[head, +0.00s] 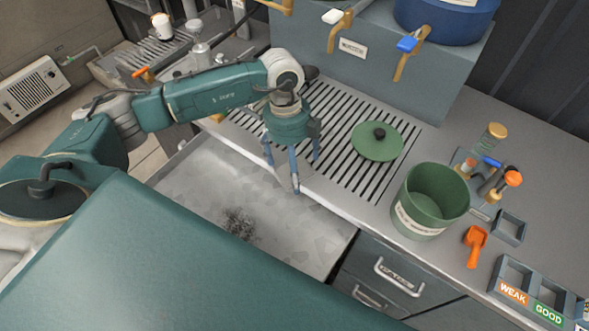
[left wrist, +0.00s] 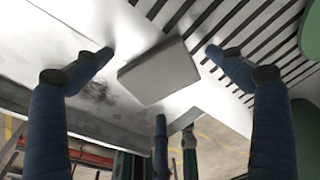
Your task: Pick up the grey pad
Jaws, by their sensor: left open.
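The grey pad (left wrist: 158,72) is a flat, light grey block in the left wrist view. It appears to lie near the counter's front edge, beside the slotted drain grate. In the head view it is mostly hidden behind my left gripper's fingers. My left gripper (head: 292,168) is open and points down over the counter's front edge. In the left wrist view its blue fingers (left wrist: 158,75) spread on either side of the pad, with visible gaps and nothing held. My right gripper is in neither view.
The drain grate (head: 335,150) carries a green round lid (head: 377,141). A green pot (head: 430,200), an orange scoop (head: 475,245) and labelled trays (head: 530,290) stand to the right.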

